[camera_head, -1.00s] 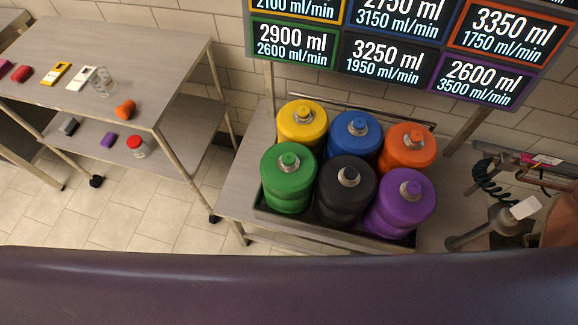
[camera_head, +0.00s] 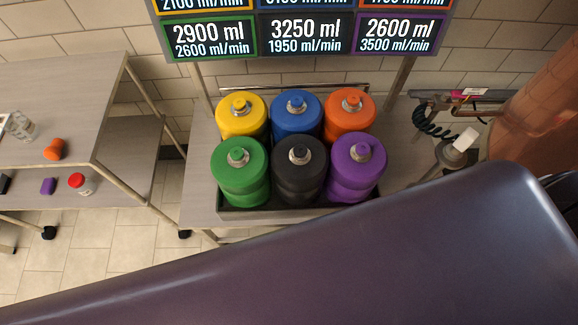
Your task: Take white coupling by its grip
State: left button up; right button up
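The white coupling (camera_head: 466,139) is a small white block at the upper end of a grey fitting, right of the bottles. A black coiled hose (camera_head: 430,122) hangs beside it. The lower part of the fitting is hidden behind my own dark purple body part, which fills the bottom of the view. Neither of my grippers shows in the head view.
A tray (camera_head: 275,213) on a bench holds yellow, blue, orange, green, black (camera_head: 298,172) and purple bottles. Lit volume signs (camera_head: 305,38) hang above. A cart (camera_head: 65,90) with small items stands left. A copper vessel (camera_head: 540,105) stands at the right.

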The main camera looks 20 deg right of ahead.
aim_at(453, 152)
jog(key=z, duration=1.25)
